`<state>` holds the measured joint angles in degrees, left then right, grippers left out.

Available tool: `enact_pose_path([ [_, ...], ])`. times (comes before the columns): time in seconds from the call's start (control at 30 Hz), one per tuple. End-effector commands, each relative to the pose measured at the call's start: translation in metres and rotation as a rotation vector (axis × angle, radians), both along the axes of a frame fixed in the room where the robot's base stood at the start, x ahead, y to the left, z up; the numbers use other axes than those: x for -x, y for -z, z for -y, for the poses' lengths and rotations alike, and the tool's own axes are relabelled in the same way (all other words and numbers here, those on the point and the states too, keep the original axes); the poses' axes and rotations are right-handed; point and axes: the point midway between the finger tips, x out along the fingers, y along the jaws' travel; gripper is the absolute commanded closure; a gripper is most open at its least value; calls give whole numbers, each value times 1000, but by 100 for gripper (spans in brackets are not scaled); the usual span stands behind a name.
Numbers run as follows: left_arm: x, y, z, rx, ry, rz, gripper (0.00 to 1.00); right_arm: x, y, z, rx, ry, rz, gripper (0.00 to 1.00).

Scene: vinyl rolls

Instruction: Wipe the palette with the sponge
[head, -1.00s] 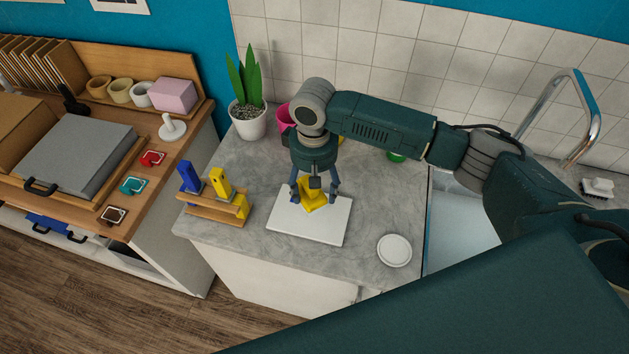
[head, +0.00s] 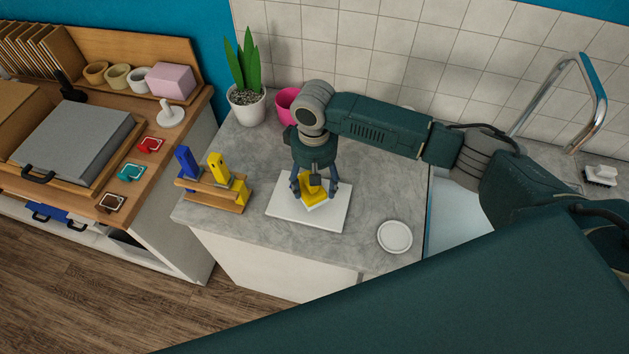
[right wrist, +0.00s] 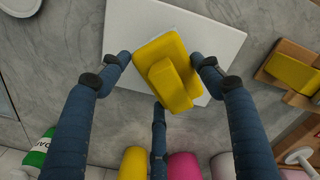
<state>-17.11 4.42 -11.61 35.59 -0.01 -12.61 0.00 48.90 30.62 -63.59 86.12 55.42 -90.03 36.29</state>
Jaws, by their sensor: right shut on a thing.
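The palette (head: 285,213) is a flat white square board lying on the grey counter. It also shows in the right wrist view (right wrist: 128,28). My right gripper (head: 314,190) is above it, pointing down, with its dark blue fingers around the yellow sponge (head: 313,194). In the right wrist view the sponge (right wrist: 172,72) is a yellow block with a raised yellow grip and a pale underside, held between the fingers. It is over the palette; whether its underside touches the board I cannot tell. My left gripper is not in view.
A wooden rack (head: 208,201) with blue and yellow tools stands left of the palette. A round white dish (head: 394,237) lies to the right, near the sink (head: 452,220). A potted plant (head: 247,105) and a pink cup (head: 287,104) stand behind. The counter around the palette is mostly clear.

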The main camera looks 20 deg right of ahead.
Motion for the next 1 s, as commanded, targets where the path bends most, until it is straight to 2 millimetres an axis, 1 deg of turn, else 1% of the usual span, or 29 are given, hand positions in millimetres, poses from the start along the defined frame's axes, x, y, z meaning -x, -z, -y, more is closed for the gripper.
enact_pose_path([
  [0.27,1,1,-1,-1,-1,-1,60,0,2,0,-1,0,0,82],
  [1.0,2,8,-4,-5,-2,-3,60,0,24,0,0,-1,0,82],
])
